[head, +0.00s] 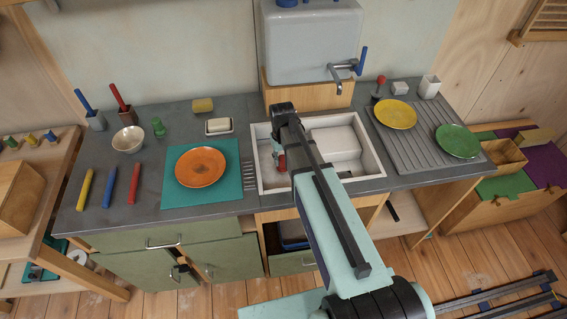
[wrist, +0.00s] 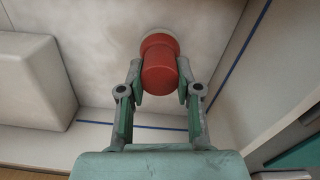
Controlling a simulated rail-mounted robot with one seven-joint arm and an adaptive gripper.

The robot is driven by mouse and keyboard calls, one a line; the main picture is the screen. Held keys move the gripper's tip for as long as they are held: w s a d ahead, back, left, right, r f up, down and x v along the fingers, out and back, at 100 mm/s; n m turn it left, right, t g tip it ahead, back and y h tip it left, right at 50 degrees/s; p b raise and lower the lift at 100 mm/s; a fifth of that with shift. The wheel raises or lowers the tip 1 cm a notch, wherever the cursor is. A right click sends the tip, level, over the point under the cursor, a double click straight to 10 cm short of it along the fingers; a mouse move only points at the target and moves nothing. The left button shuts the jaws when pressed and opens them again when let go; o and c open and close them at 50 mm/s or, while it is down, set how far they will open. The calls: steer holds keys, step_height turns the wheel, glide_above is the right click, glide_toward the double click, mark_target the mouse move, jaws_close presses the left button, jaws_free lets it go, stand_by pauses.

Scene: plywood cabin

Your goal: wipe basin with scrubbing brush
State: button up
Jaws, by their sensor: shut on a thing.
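The white basin (head: 372,162) is set in the grey worktop, below the tap. My gripper (head: 280,158) is down inside its left part. In the wrist view my gripper (wrist: 160,88) is shut on the red handle of the scrubbing brush (wrist: 159,65), one finger on each side. A pale rim shows at the brush's far end, against or just above the basin floor (wrist: 105,45); I cannot tell if it touches. The floor there has faint greyish-brown smudges. The bristles are hidden. My arm covers part of the basin in the head view.
A white block (head: 335,143) fills the basin's right part; it also shows in the wrist view (wrist: 35,80). The tap (head: 343,72) overhangs behind. An orange plate (head: 200,167) lies left, and yellow (head: 395,114) and green (head: 457,141) plates lie on the ribbed drainer right.

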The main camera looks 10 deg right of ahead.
steer(key=w, duration=0.5)
steer(key=shift+d, duration=0.2)
step_height(320, 180, up, 8)
steer(key=p, duration=0.4)
steer(key=shift+s, duration=0.15)
